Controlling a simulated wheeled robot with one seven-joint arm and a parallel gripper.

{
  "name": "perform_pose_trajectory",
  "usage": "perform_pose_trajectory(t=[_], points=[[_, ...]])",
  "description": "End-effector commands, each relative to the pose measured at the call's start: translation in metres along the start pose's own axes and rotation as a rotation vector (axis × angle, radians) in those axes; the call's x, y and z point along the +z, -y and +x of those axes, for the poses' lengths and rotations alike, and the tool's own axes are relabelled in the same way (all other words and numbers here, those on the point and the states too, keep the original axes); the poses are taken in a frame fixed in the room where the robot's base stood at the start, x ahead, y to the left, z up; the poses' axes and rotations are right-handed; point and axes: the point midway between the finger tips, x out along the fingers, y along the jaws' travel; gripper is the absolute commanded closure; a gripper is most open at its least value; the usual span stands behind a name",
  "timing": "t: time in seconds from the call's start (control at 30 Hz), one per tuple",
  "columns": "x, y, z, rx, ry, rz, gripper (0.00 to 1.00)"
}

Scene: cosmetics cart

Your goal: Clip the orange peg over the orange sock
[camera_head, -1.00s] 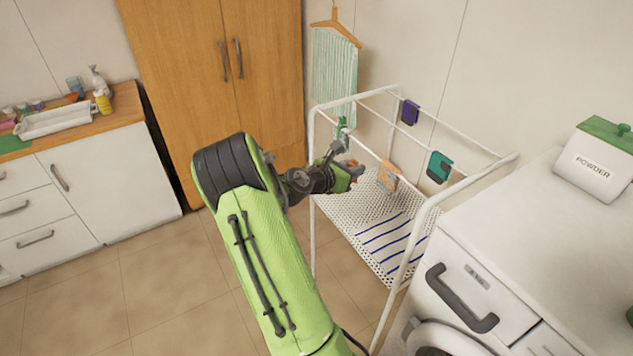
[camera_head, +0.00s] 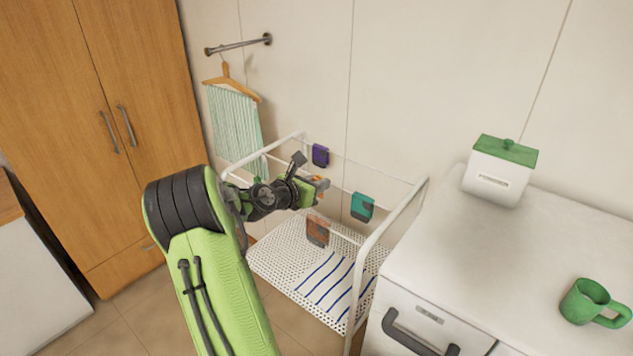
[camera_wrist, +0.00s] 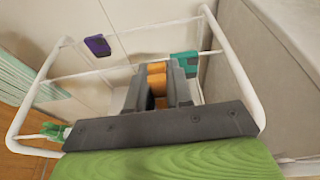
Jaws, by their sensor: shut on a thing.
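My gripper (camera_head: 320,186) is shut on the orange peg (camera_head: 318,180), high over the drying rack. The peg also shows between the fingers in the wrist view (camera_wrist: 157,78). The orange sock (camera_head: 317,232) hangs from a rack rail, below my gripper in the head view, with a clear gap between it and the peg. I cannot make out the sock in the wrist view, where the fingers cover the middle.
On the white rack (camera_head: 384,232) hang a purple sock (camera_head: 320,155) and a teal sock (camera_head: 362,206). A green clip-like thing (camera_wrist: 55,131) is on a rail at left. A striped cloth (camera_head: 335,284) lies on the mesh shelf. The white washer (camera_head: 455,260) stands right.

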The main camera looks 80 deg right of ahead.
Motion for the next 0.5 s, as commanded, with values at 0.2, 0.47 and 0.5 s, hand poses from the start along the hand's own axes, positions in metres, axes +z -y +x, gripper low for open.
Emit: perform_pose_trajectory(t=[0.2,0.47,0.5], points=[[-0.018,0.0,0.005,0.0,0.0,-0.001,1.0],[-0.035,0.0,0.011,0.0,0.002,0.0,1.0],[-0.038,0.0,0.012,0.0,0.001,0.0,1.0]])
